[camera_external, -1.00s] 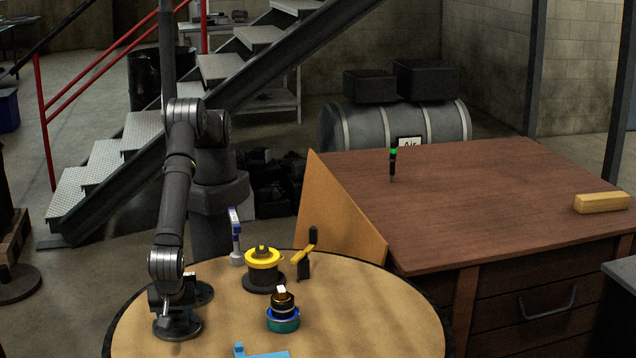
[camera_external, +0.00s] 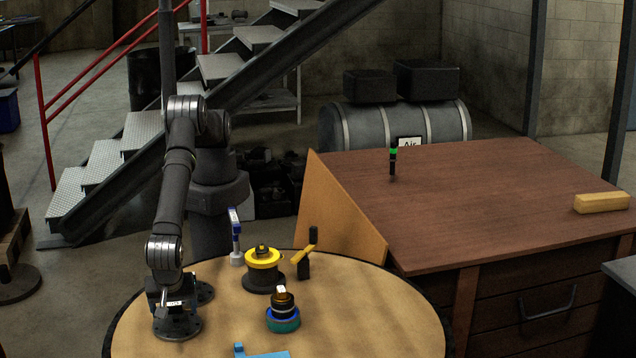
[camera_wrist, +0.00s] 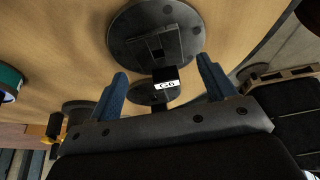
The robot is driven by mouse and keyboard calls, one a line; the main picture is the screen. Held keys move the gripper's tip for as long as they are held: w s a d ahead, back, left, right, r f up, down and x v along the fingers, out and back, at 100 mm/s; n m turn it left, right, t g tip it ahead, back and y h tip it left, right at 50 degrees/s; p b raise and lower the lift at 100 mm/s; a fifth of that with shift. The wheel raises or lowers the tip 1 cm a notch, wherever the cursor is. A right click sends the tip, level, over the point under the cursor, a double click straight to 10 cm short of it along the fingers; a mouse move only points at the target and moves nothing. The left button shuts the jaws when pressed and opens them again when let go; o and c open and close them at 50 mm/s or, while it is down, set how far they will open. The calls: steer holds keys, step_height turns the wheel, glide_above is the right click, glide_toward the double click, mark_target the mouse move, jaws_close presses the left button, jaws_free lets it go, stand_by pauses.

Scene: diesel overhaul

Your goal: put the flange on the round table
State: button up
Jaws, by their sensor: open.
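The flange, a dark round disc with bolt holes (camera_external: 178,327), lies flat on the round table (camera_external: 225,335) at its left side. My gripper (camera_external: 172,300) is above the flange. In the wrist view the two blue fingers of my gripper (camera_wrist: 163,82) stand wide apart, with the labelled part between them and not visibly touched. A second dark disc (camera_external: 204,292) lies just behind the flange, partly hidden by my gripper.
A yellow-topped dark part (camera_external: 263,262), a teal-based part (camera_external: 283,318), a blue-white tool (camera_external: 235,235), a yellow-handled piece (camera_external: 305,256) and a light blue piece (camera_external: 262,353) share the table. A wooden workbench (camera_external: 470,200) stands to the right. The table's front middle is mostly clear.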

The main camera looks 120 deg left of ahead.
mark_target(176, 319)
steer(key=v, duration=0.8)
steer(key=shift+r, duration=0.3)
steer(key=x, duration=1.2)
steer(key=shift+f, duration=0.3)
step_height(176, 319, up, 3)
steer(key=shift+w+d+f, duration=0.1)
steer(key=shift+r, duration=0.55)
steer(key=shift+f, duration=0.15)
